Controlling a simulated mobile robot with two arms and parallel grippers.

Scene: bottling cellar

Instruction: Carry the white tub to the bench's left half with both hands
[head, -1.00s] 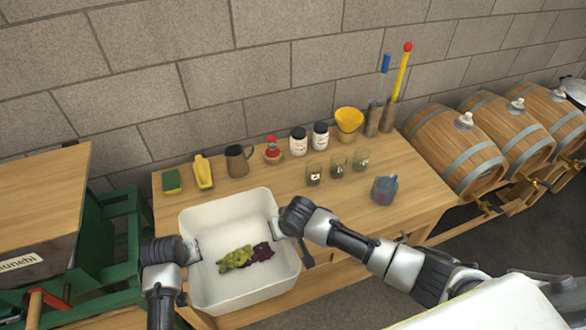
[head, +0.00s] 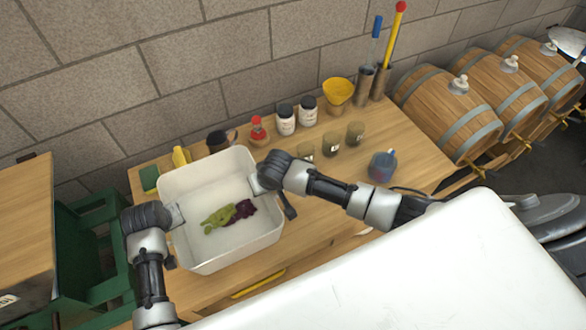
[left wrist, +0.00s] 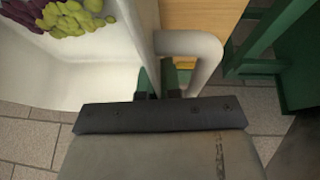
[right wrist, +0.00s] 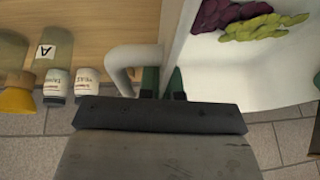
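The white tub (head: 222,262) is in the head view at the bench's left part, with green and dark purple grapes (head: 228,215) inside. My left gripper (head: 176,215) is shut on its left side at the handle, which shows in the left wrist view (left wrist: 205,45). My right gripper (head: 256,185) is shut on the opposite side at the other handle (right wrist: 125,58). The tub looks about level. It overlaps the wooden bench (head: 330,205) in the picture; whether its underside touches the top is hidden.
A green sponge (head: 149,178), a yellow bottle (head: 180,156) and a dark mug (head: 217,141) stand just behind the tub. Jars (head: 286,120), glasses (head: 333,145) and a blue-grey jug (head: 382,166) stand to its right. A green crate (head: 95,245) is left of the bench.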

